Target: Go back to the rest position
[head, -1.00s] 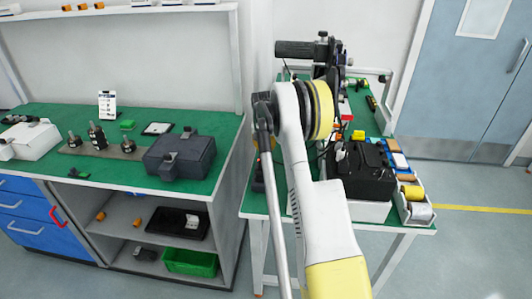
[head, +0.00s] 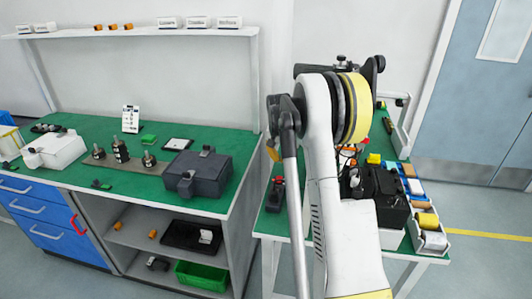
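My arm rises from the bottom of the head view, with a white link and a yellow-and-black joint in front of the right bench. Dark parts (head: 372,66) show behind and above that joint, at the far end of my arm. My gripper is largely hidden there, and its fingers cannot be made out. I see nothing clearly held.
The left green bench (head: 85,129) carries a dark grey case (head: 205,172), a white box (head: 54,150) and metal parts (head: 120,150). The right bench (head: 272,222) holds a black box (head: 384,200) and a tray of rolls (head: 428,232). A blue door (head: 470,115) stands at right.

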